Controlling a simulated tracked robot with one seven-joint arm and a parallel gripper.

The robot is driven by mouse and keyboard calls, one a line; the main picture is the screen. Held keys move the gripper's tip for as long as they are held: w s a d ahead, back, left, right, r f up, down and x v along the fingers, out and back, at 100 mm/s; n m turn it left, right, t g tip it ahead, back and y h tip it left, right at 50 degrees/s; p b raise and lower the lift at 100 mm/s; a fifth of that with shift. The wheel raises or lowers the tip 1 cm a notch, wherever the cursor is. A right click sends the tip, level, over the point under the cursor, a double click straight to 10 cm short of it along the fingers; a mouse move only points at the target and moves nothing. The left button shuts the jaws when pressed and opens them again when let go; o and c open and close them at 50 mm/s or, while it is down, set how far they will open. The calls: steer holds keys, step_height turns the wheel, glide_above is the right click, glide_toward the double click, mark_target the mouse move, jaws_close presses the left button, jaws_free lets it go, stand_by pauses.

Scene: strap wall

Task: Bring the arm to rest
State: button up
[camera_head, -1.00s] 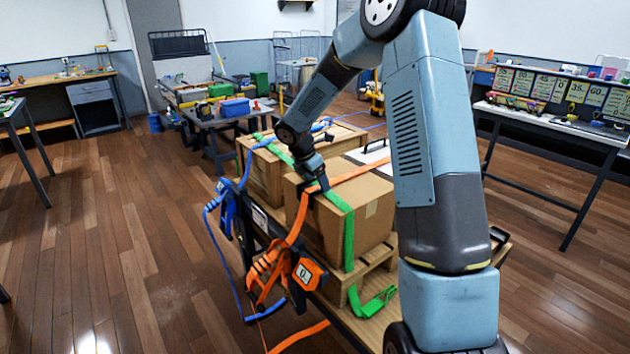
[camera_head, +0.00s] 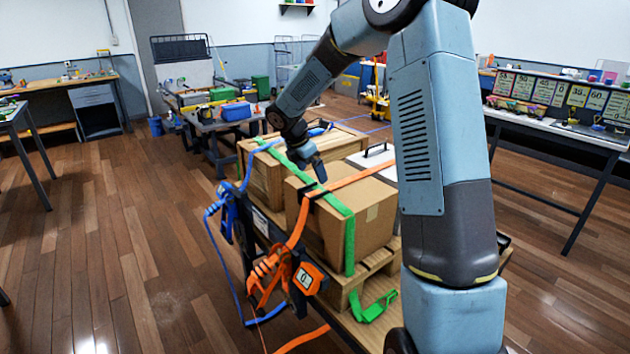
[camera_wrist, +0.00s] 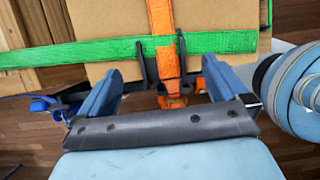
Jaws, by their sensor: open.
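My gripper (camera_head: 310,165) hangs over the strapped load, just above and behind the cardboard box (camera_head: 345,220) in the head view. In the wrist view my gripper (camera_wrist: 150,85) shows its two blue fingers spread apart with nothing held between them. A green strap (camera_head: 346,225) and an orange strap (camera_head: 345,184) cross on the box top, and both show beyond the fingers in the wrist view, the green strap (camera_wrist: 90,48) running across and the orange strap (camera_wrist: 160,25) running away. My arm is bent, with its elbow high.
A wooden crate (camera_head: 262,175) stands behind the box on the cart. An orange ratchet (camera_head: 306,278) and a blue ratchet (camera_head: 228,208) hang at the cart's left side. A bench with labelled cards (camera_head: 540,88) stands at right. The floor at left is clear.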

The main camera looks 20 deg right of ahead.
steer(key=s+a+r+m, duration=0.1)
steer(key=s+r+m, duration=0.4)
steer(key=s+r, duration=0.75)
steer(key=s+d+r+m+t+y, duration=0.1)
steer(key=s+r+m+t+y, duration=0.1)
steer(key=s+m, duration=0.6)
steer(key=s+d+r+m+t+y, duration=0.2)
steer(key=s+m, duration=0.7)
steer(key=s, duration=0.9)
steer(key=shift+s+r, duration=0.2)
steer(key=shift+r, duration=0.1)
steer(key=shift+c, duration=0.3)
